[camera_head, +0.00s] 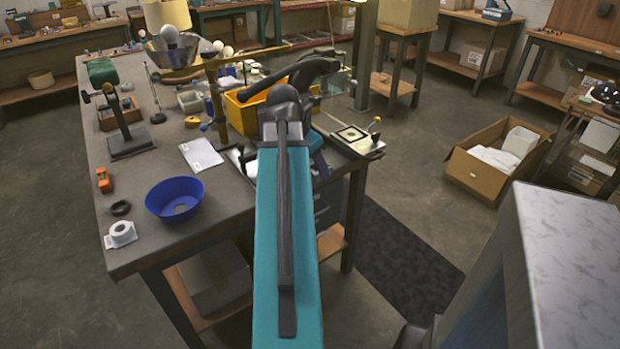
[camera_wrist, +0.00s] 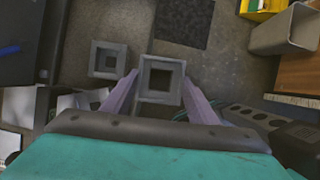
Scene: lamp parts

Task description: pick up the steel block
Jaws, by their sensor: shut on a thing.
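The steel block (camera_wrist: 162,97) is a grey, square-ended piece with a dark square recess in its middle. In the wrist view it sits between the two pale purple fingers of my gripper (camera_wrist: 160,82), which are shut on it. A second, similar grey square piece (camera_wrist: 96,60) with a dark square middle lies just left of the left finger, apart from the held one. In the head view my teal arm reaches over the table, and neither my fingers nor the held block can be made out there.
The workbench (camera_head: 140,255) holds a blue bowl (camera_head: 161,196), a white tape roll (camera_head: 120,233), a yellow bin (camera_head: 243,113) and a dark stand (camera_head: 128,140). A cardboard box (camera_head: 470,172) stands on the floor at right. A grey perforated strip (camera_wrist: 248,116) is right of my fingers.

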